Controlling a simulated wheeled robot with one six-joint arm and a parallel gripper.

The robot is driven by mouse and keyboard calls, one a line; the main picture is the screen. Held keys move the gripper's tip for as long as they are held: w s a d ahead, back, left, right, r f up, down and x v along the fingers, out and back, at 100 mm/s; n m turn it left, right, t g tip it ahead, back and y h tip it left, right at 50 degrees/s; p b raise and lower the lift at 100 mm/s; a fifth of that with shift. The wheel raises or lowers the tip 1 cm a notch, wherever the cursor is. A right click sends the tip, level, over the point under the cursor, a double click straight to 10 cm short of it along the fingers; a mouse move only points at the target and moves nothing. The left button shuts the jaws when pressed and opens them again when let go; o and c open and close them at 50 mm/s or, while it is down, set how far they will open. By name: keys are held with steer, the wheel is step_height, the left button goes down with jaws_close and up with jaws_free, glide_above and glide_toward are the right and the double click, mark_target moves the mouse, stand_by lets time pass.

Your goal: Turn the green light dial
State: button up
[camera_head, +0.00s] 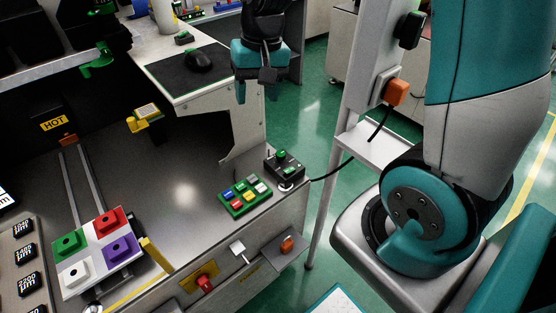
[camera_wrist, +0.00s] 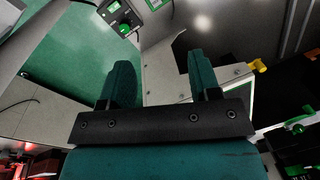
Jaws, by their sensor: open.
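I cannot tell for sure which part is the green light dial. A small black control box (camera_head: 286,168) with a green knob (camera_head: 281,153) on top stands at the right corner of the metal workbench. What looks like the same box shows at the top of the wrist view (camera_wrist: 118,13), with a round green part (camera_wrist: 125,30) beside it. My gripper (camera_head: 257,92) is open and empty, fingers pointing down, above and behind the box, clear of it. In the wrist view my gripper's two teal fingers (camera_wrist: 160,72) are spread with nothing between them.
A green keypad (camera_head: 245,196) lies left of the box. A board with coloured blocks (camera_head: 98,252) is at the bench's left. A raised shelf with a mouse (camera_head: 199,61) stands behind. A grey post (camera_head: 356,75) with an orange plug (camera_head: 396,92) is to the right.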

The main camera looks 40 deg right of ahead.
mark_target(281, 153)
steer(key=w+d+f+m+h+b, duration=0.15)
steer(key=w+d+f+m, duration=0.3)
steer(key=d+f, duration=0.5)
steer(key=shift+g, duration=0.3)
step_height(281, 153, down, 16)
steer(key=shift+s+f+b, duration=0.1)
steer(key=shift+b, duration=0.2)
steer(key=c, duration=0.9)
